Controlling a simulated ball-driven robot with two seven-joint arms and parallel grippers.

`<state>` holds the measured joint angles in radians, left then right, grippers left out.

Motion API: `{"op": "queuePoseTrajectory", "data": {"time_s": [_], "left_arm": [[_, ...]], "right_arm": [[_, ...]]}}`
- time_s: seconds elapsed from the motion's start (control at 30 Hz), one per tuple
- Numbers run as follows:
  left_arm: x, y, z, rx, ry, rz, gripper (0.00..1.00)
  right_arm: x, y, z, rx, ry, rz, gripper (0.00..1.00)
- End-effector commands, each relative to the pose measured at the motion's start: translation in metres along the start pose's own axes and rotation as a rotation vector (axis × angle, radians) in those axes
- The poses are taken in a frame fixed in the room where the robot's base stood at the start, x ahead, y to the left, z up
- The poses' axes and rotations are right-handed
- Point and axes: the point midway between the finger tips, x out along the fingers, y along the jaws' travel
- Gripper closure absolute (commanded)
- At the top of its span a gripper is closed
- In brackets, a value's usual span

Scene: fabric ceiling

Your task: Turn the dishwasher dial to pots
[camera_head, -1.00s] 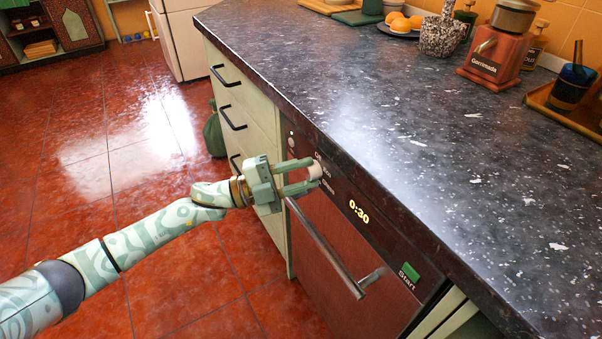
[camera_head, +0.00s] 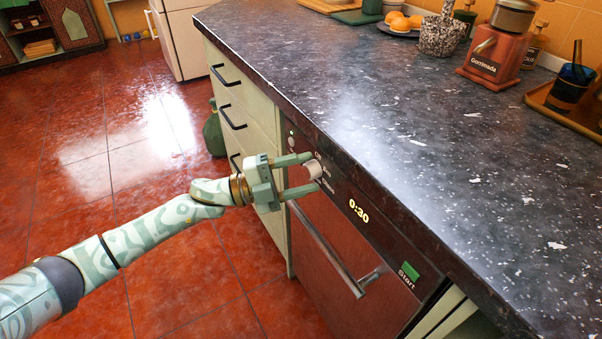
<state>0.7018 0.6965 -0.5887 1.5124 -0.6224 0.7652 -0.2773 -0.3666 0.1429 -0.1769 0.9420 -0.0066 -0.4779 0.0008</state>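The dishwasher (camera_head: 335,255) has a dark red-brown front under the counter, with a long bar handle (camera_head: 330,258). Its pale round dial (camera_head: 313,169) sits at the left part of the control panel, with small labels around it that are partly covered and too small to read. My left gripper (camera_head: 314,172) is at the dial with its two green fingers spread, one above and one below it. A gap shows between the dial and the lower finger. My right gripper is not in view.
The dark speckled countertop (camera_head: 370,110) overhangs the panel just above my fingers. Drawers with black handles (camera_head: 232,117) are left of the dishwasher.

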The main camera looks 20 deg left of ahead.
Motion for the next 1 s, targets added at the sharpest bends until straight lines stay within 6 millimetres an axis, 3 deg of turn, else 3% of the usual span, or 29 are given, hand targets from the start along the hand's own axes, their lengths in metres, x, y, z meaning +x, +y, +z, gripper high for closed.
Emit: {"op": "queuePoseTrajectory", "data": {"time_s": [0.23,0.37,0.5,0.8,1.0], "left_arm": [[-0.001,-0.001,0.0,-0.001,0.0,-0.001,0.45],[-0.011,-0.001,0.0,-0.001,-0.002,0.0,0.45],[-0.041,-0.002,-0.001,-0.001,-0.003,0.001,0.45],[-0.122,-0.001,0.0,-0.002,-0.003,0.001,0.45],[-0.155,0.0,0.0,-0.002,-0.002,0.001,0.45]], "right_arm": [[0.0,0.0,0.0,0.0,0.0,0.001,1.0],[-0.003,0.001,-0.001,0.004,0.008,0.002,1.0],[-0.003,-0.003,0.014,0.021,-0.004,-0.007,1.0],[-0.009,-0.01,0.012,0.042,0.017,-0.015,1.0],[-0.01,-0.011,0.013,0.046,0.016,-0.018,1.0]]}}
